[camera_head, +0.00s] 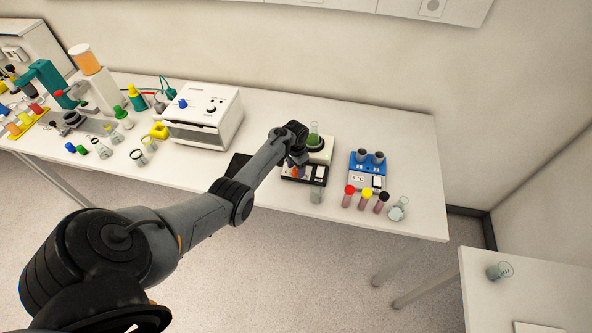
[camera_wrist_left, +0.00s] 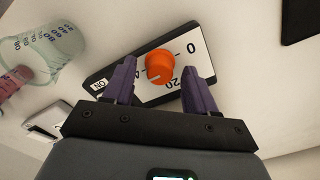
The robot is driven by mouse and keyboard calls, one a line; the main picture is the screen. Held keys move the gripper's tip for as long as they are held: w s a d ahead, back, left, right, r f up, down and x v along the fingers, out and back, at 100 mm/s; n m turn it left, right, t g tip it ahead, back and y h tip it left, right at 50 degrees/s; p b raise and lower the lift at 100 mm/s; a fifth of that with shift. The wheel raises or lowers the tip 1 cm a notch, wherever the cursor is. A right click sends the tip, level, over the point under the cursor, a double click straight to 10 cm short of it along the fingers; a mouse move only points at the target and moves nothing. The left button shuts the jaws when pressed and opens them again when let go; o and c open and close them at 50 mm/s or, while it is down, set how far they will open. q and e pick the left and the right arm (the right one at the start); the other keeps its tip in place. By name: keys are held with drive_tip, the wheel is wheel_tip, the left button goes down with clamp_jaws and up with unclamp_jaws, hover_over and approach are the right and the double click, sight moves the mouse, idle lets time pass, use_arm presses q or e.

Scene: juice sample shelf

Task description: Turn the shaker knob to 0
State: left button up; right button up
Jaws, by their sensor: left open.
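The shaker (camera_head: 321,154) stands on the bench right of centre in the head view, with a flask of green liquid on top. Its orange knob (camera_wrist_left: 159,66) sits on a white dial plate (camera_wrist_left: 186,50) with a black surround in the left wrist view. The 0 is to the knob's upper right and a 20 is below it; another number is partly covered. Where the knob points is hard to tell. My left gripper (camera_wrist_left: 160,72) is open, its purple fingers apart on either side of the knob, with gaps visible. My right gripper is not in view.
A beaker (camera_wrist_left: 42,50) shows near the left finger in the wrist view. Red, yellow and black capped tubes (camera_head: 365,198) and a blue device (camera_head: 367,168) stand to the right. A white box instrument (camera_head: 203,115) stands left.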

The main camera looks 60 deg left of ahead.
use_arm(q)
drive_tip(key=shift+f, duration=0.45)
drive_tip(key=c, duration=1.1)
drive_tip(key=shift+o, duration=0.2)
